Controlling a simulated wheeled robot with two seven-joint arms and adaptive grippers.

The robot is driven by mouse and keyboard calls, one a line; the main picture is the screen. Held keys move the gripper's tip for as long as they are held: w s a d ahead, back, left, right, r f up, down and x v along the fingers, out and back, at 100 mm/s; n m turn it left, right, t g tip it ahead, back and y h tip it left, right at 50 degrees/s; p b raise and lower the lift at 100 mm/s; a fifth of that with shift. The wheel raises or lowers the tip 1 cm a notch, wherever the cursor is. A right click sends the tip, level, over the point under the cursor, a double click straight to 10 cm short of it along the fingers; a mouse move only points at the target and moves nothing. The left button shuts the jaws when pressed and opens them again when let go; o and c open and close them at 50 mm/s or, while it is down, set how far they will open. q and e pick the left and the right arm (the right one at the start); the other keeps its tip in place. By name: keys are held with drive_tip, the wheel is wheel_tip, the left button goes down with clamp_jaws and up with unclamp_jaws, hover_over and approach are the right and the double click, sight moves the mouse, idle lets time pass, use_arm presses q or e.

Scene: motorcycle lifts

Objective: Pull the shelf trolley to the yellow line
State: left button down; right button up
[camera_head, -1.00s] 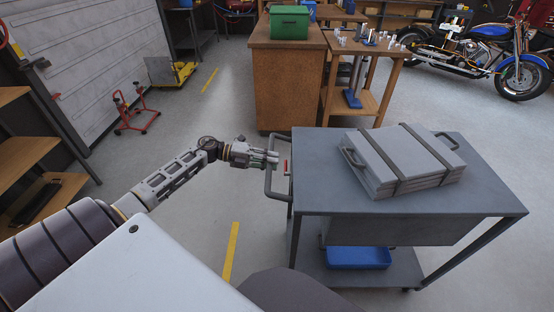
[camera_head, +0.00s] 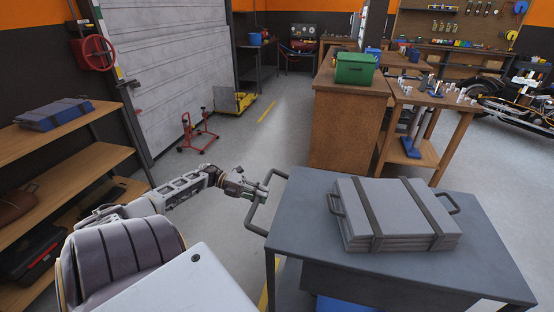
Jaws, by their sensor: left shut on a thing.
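The grey shelf trolley (camera_head: 300,215) stands at the lower right, with a flat grey strapped case (camera_head: 395,215) on its top. A blue tray (camera_head: 345,304) shows in part on its lower shelf. My left gripper (camera_head: 262,188) is shut on the trolley's handle (camera_head: 255,216) at its left end. A yellow line (camera_head: 263,297) on the floor shows beside the trolley's left end, partly hidden by the trolley and my body. Another yellow line piece (camera_head: 267,112) lies farther back on the floor. My right gripper is not in view.
A wooden cabinet with a green box (camera_head: 356,68) stands behind the trolley, near a wooden workbench (camera_head: 432,98). A red stand (camera_head: 198,132) and wooden shelves (camera_head: 75,170) are at the left. Grey floor between them is clear.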

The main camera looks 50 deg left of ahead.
use_arm(q)
drive_tip(key=f+v, duration=0.1)
drive_tip(key=v, duration=0.5)
drive_tip(key=shift+a, duration=0.2)
drive_tip(key=c, duration=1.8)
unclamp_jaws()
drive_tip(key=o, duration=0.5)
drive_tip(key=shift+s+a, duration=0.2)
drive_tip(key=shift+f, duration=0.1)
drive_tip(key=shift+d, duration=0.1)
